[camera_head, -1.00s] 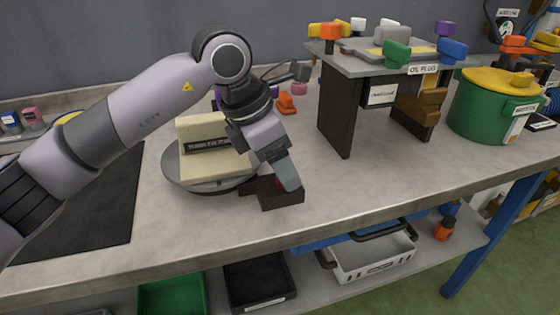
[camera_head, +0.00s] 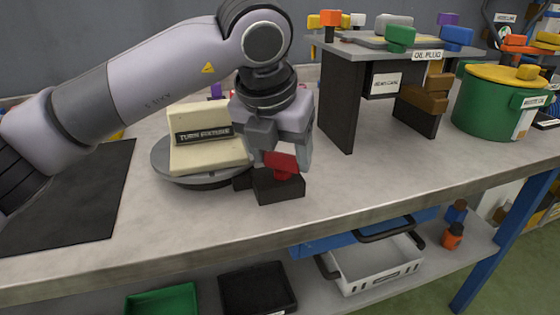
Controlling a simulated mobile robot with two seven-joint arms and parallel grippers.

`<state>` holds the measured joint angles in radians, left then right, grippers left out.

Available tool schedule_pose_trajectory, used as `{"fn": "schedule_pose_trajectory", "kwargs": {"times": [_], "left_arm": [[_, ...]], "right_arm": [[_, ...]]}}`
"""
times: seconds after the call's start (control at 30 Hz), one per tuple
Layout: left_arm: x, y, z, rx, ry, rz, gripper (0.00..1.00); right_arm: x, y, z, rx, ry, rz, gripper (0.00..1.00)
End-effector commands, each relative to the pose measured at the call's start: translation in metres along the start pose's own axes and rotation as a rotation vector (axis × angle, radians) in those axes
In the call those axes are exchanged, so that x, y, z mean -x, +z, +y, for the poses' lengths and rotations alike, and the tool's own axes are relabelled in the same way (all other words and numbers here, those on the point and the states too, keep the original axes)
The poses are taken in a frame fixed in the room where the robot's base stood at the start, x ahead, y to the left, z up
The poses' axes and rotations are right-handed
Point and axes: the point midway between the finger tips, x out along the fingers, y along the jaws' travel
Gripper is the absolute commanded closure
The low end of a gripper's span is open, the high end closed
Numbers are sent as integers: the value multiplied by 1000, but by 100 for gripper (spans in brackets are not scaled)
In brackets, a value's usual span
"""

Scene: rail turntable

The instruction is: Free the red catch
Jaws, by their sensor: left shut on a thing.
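The red catch (camera_head: 281,166) stands on a black block (camera_head: 278,190) at the right front of the grey turntable (camera_head: 165,172). A cream fixture (camera_head: 205,151) with a dark label plate sits on the turntable. My left gripper (camera_head: 280,158) comes down over the catch and is shut on it; its fingers hide part of the catch's sides. I cannot tell whether the catch has lifted from the block. My right gripper is not in view.
A small dark stand (camera_head: 340,100) with coloured knobs on top is to the right. A green pot (camera_head: 487,110) with a yellow lid stands at the far right. A black mat (camera_head: 75,200) lies at the left. The bench front between is clear.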

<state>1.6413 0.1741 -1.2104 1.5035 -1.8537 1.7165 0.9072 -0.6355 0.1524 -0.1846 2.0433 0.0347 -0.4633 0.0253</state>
Motion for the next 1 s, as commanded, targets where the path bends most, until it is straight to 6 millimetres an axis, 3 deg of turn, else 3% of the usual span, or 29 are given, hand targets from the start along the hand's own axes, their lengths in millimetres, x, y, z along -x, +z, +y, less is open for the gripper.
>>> {"fn": "schedule_pose_trajectory", "kwargs": {"times": [0.27, 0.6, 1.0], "left_arm": [[-1, 0, -2, 242, 103, -4, 67], [0, 1, -4, 488, 202, -2, 67], [0, 2, -4, 624, 256, -1, 67]], "right_arm": [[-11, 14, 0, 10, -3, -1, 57], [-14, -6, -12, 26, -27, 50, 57], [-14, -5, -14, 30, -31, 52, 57]]}}
